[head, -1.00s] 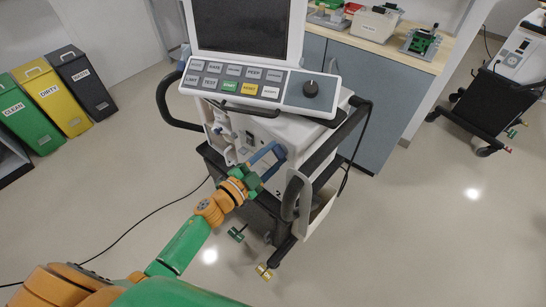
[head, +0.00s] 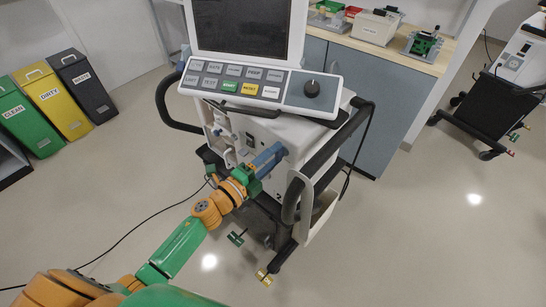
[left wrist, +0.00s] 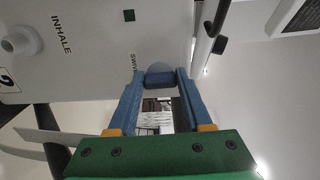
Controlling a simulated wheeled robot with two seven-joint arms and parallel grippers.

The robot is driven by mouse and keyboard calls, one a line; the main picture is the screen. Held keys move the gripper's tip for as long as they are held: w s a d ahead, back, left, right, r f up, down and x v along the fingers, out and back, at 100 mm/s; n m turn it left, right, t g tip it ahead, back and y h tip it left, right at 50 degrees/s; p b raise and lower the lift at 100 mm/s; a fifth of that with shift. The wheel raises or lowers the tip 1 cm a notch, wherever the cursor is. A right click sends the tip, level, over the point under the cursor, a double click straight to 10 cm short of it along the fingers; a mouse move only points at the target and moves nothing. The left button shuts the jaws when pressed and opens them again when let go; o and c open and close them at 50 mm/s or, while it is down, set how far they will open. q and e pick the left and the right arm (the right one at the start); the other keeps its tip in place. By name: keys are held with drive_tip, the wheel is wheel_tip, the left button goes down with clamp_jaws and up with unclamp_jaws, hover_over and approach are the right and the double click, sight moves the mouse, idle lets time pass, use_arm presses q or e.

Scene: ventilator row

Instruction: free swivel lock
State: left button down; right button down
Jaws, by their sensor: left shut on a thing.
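The swivel lock shows in the left wrist view as a dark blue bar (left wrist: 159,79) in front of a round grey disc, on the ventilator's white side (left wrist: 85,60) beside a partly covered "SWIV" label. My left gripper (left wrist: 160,84) has its two blue fingers on either side of this bar, shut on it. In the head view the left gripper (head: 274,157) reaches the white body of the ventilator (head: 295,137) under its control panel, and its fingers hide the lock. My right gripper is not in view.
Black handles (head: 335,140) flank the ventilator cart, with a white holder (head: 318,213) at its right. Its wheels have green (head: 236,238) and yellow (head: 264,277) pedals. A cable crosses the floor. Bins (head: 83,85) stand at left; a counter (head: 387,47) and another cart (head: 491,112) at right.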

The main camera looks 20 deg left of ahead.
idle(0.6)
use_arm(q)
drive_tip(key=shift+c, duration=1.6)
unclamp_jaws()
drive_tip(key=shift+a, duration=0.1)
drive_tip(key=b+v, duration=0.1)
drive_tip(key=v, duration=0.6)
